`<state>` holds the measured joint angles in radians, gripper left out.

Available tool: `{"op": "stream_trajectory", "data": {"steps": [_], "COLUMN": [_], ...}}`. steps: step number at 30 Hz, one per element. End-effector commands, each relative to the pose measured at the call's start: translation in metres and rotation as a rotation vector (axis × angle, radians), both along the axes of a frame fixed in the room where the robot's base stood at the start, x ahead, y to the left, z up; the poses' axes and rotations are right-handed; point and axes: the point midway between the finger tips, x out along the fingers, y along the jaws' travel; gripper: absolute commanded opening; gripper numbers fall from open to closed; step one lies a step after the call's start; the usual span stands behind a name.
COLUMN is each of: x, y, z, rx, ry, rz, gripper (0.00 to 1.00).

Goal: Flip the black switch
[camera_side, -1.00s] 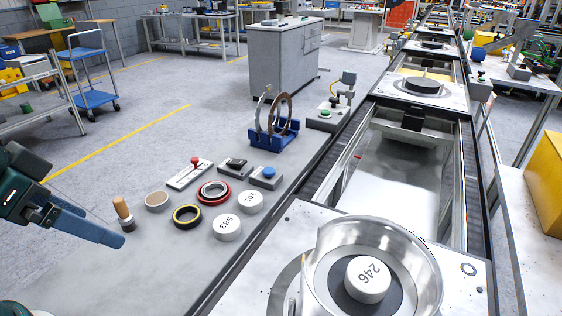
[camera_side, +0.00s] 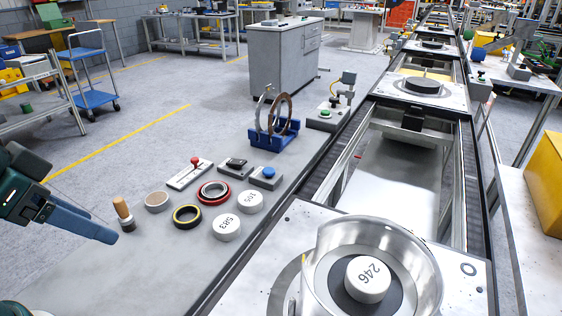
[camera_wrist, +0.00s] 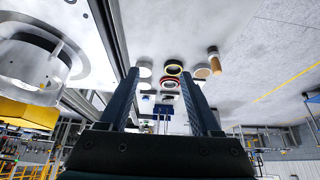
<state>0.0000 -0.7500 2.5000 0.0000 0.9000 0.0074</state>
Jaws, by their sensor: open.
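The black switch (camera_side: 235,164) is a small grey box with a dark rocker on top. It sits on the grey bench between the red-knobbed lever plate and the blue push button. Which way its rocker is tipped is too small to tell. In the wrist view it is tiny and hard to make out among the small items between my fingers. My gripper (camera_side: 108,236) is at the left edge of the side view, left of the wooden-handled tool and well apart from the switch. Its two long fingers (camera_wrist: 160,74) are spread and empty in the wrist view.
Near the switch are the lever plate (camera_side: 190,173), blue push button (camera_side: 266,177), red ring (camera_side: 228,193), yellow-black ring (camera_side: 187,224), white discs (camera_side: 227,228) and blue ring stand (camera_side: 273,140). A wooden-handled tool (camera_side: 123,213) stands near my gripper. The conveyor (camera_side: 460,200) runs along the right.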

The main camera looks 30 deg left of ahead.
Motion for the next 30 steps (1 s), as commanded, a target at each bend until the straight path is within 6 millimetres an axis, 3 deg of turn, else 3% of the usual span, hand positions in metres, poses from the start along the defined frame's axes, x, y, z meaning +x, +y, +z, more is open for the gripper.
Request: {"op": "stream_trajectory", "data": {"steps": [1,4,5,8,12,17,24,30], "x": [0.0,0.005,0.009,0.026,0.066,0.117,0.195,0.251], "y": [0.0,-0.004,-0.007,-0.021,-0.04,-0.044,-0.022,0.015], "z": [0.0,0.004,0.008,0.028,0.059,0.086,0.097,0.077], "rx": [0.007,0.019,0.016,-0.004,-0.055,-0.097,-0.129,-0.143], "ry": [-0.002,-0.028,-0.047,-0.124,-0.228,-0.326,-0.417,-0.43], "rz": [-0.013,-0.07,-0.095,-0.184,-0.286,-0.326,-0.276,-0.171], "gripper": [0.42,0.04,0.0,0.0,0.0,0.0,0.0,0.0]}}
